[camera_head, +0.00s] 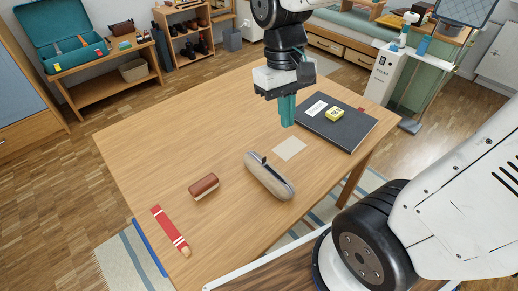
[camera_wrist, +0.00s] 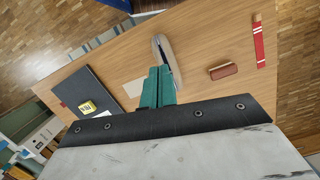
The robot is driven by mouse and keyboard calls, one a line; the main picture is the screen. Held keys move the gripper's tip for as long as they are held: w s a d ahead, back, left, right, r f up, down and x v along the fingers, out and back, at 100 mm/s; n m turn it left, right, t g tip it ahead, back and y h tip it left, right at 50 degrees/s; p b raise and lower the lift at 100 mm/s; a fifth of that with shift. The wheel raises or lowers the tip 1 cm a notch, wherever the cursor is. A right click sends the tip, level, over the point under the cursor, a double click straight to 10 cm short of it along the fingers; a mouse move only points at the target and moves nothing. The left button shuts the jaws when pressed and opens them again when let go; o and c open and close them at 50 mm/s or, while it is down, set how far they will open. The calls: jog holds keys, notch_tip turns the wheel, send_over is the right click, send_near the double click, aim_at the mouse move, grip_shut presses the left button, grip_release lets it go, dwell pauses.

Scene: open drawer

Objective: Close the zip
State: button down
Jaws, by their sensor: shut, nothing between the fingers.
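A beige pencil case (camera_head: 271,180) with a zip along its top lies on the wooden table, right of the table's middle in the head view. A small dark part sits at its upper left end, and a dark opening shows near there. In the wrist view the case (camera_wrist: 171,58) lies just beyond the fingertips, its near end partly hidden by them. My gripper (camera_head: 288,124) has teal fingers and points down above the table, up from the case and apart from it. The fingers also show in the wrist view (camera_wrist: 157,70), shut and empty.
A dark folder (camera_head: 345,128) with a yellow object (camera_head: 334,114) lies at the table's right. A beige paper square (camera_head: 289,149) is beside the case. A brown brush (camera_head: 204,187) and a red strip (camera_head: 170,230) lie at left. The table's upper left is clear.

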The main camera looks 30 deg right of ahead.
jog(key=n+g, duration=0.1)
send_over(259, 160)
jog(key=w+a, duration=0.1)
jog(key=w, duration=0.2)
notch_tip(259, 160, down, 10)
jog(key=w, duration=0.3)
jog(key=shift+n, duration=0.4)
jog(key=x, duration=0.9)
jog(key=shift+w+a+f, duration=0.1)
jog(key=shift+w+f, duration=0.15)
jog(key=shift+f, duration=0.2)
jog(key=s, duration=0.3)
jog(key=shift+d+f, duration=0.2)
jog(key=shift+d, duration=0.2)
jog(key=shift+s+d, duration=0.1)
jog(key=shift+s, duration=0.35)
jog(key=shift+s, duration=0.1)
